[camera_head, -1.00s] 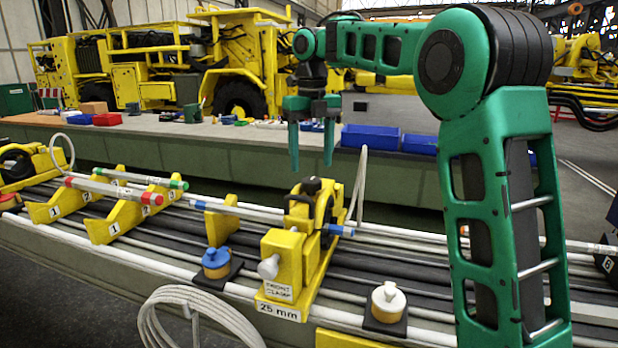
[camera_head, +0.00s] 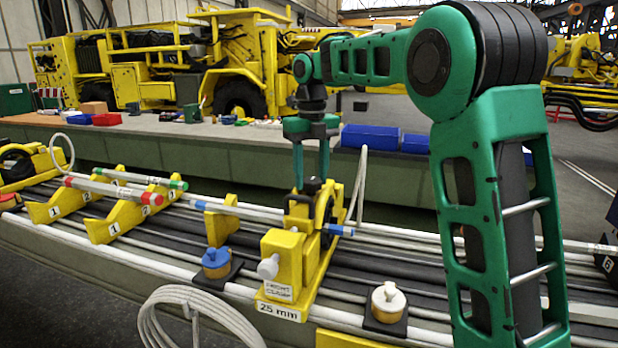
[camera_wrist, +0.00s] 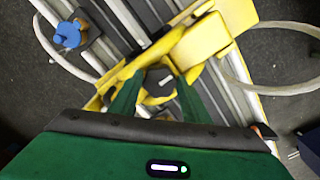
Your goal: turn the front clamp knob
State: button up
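The yellow front clamp (camera_head: 283,255) stands on the rails, with a label on its front and "25 mm" below it. A black knob (camera_head: 312,185) sits on top of it, and a pale knob (camera_head: 268,267) sticks out of its front. My gripper (camera_head: 311,178) points straight down over the black knob, fingertips at about its height. In the wrist view, the dark knob (camera_wrist: 159,80) with a white mark lies between the two green fingers (camera_wrist: 157,97). The fingers are apart; I cannot tell whether they touch it. A blue-tipped white rod (camera_head: 340,230) runs through the clamp.
A blue-topped cap (camera_head: 216,262) stands left of the clamp and a white-topped cap (camera_head: 388,302) right of it, both on dark pads. Yellow numbered stands (camera_head: 125,213) hold rods at left. A white hose loop (camera_head: 360,185) rises behind the clamp. Blue bins (camera_head: 370,136) sit on the back bench.

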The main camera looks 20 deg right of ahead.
jog(key=shift+m, duration=0.4)
